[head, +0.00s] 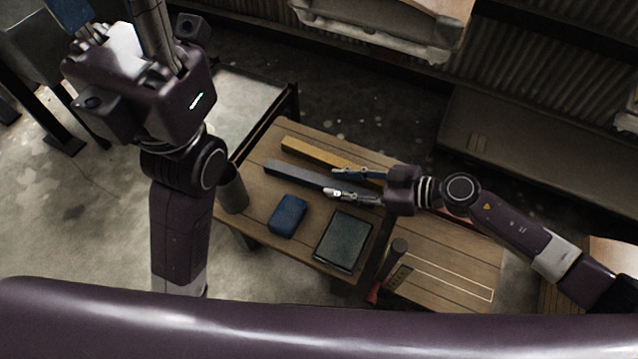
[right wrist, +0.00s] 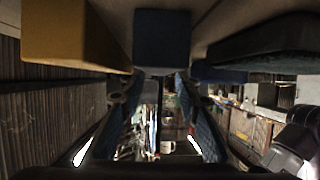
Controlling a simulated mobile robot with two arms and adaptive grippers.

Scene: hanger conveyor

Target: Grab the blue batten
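The blue batten (head: 295,174), a dark blue-grey bar, lies on the wooden table (head: 262,215) in the head view.
A blue block (head: 288,215) and a dark flat case (head: 343,240) lie on the table in front of the batten. A grey cylinder (head: 233,194) stands at the left edge. A white outline (head: 440,277) marks bare wood at right.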

